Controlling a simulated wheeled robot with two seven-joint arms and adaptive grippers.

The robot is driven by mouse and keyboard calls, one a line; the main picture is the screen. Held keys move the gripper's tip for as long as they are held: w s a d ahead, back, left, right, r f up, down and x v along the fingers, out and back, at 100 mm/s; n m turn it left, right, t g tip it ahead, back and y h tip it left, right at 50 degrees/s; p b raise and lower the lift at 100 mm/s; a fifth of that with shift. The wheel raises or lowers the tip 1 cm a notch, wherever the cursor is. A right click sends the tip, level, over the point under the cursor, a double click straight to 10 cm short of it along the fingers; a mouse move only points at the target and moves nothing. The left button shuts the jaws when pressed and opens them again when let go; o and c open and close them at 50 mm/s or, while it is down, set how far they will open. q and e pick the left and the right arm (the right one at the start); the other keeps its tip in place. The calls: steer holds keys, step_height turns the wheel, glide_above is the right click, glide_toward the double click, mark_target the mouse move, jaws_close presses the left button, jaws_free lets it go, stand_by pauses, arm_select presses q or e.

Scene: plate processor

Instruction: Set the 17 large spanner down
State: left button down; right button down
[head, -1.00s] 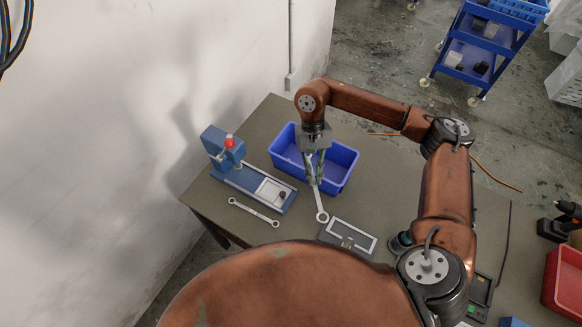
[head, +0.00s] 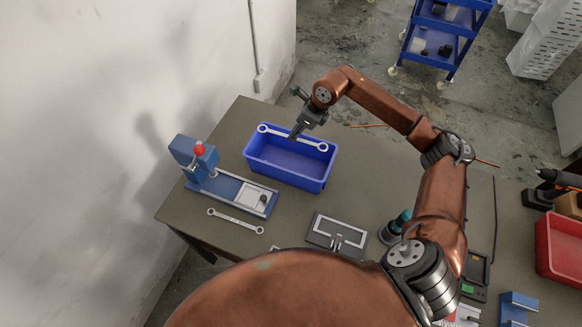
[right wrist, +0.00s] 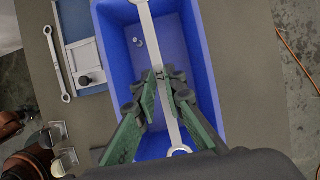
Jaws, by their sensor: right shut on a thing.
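My right gripper (head: 296,134) is shut on the middle of a large double-ring spanner (head: 277,133), which lies across the jaws. The spanner is over the blue bin (head: 290,177), its rings near the far rim in the head view. In the right wrist view the gripper (right wrist: 165,82) grips the spanner (right wrist: 149,35) above the bin's inside; the gap to the bin is hard to judge. No size mark is readable. A second, smaller spanner (head: 236,221) lies on the table. My left gripper is out of view.
The blue press with a red knob (head: 199,149) stands left of the bin on the table (head: 290,222). A dark plate fixture (head: 336,233) lies in front of the bin. A red bin (head: 559,245) is at the far right.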

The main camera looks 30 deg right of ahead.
mark_target(291, 165)
step_height(291, 165, down, 18)
steer(key=shift+d+r, duration=0.1)
stand_by(0.4)
steer(key=c, duration=2.5)
jaws_free()
steer(key=o, duration=0.5)
steer(key=v, duration=1.2)
